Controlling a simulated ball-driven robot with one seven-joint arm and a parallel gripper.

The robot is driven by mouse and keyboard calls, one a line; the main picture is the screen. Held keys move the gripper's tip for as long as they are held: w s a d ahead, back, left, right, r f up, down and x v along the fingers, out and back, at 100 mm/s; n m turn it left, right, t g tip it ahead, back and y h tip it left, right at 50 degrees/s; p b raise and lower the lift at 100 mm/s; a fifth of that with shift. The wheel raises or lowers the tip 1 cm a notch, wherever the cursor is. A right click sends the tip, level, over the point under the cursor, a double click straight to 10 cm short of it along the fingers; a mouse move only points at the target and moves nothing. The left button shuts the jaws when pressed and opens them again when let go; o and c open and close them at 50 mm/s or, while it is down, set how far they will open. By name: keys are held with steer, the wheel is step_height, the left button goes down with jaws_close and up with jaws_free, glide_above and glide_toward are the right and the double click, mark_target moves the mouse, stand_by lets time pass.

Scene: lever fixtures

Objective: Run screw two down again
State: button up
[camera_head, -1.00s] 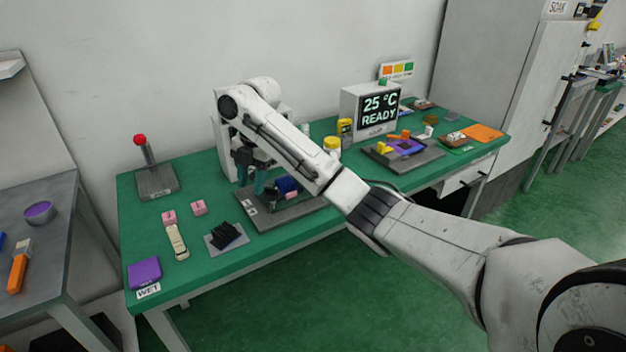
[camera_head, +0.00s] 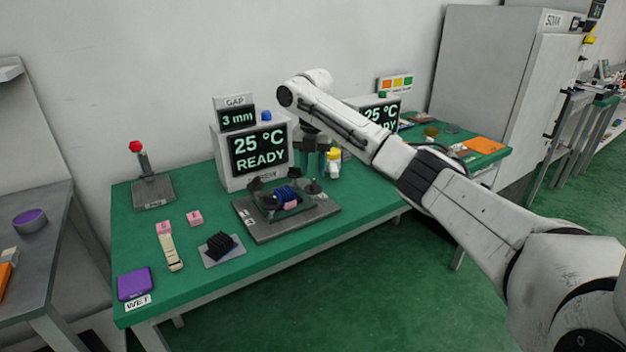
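The grey fixture plate (camera_head: 262,232) lies at the middle of the green bench. It carries a blue coil-like part (camera_head: 286,195), a small pink block (camera_head: 291,205) and several upright screws or knobs, one at its right (camera_head: 314,187). I cannot tell which is screw two; the plate's markings are too small to read. My gripper (camera_head: 312,165) points down above and behind the plate's right side, apart from the screws. Its two fingers look spread with nothing between them. A display (camera_head: 237,119) behind the plate reads GAP 3 mm, above a box (camera_head: 260,152) reading 25 °C READY.
A yellow-capped white bottle (camera_head: 334,162) stands close to the right of my gripper. A second display box (camera_head: 380,112) is behind my arm.

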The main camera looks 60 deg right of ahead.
mark_target(313, 182)
steer(key=shift+f, duration=1.9)
steer(key=shift+c, duration=0.3)
jaws_close()
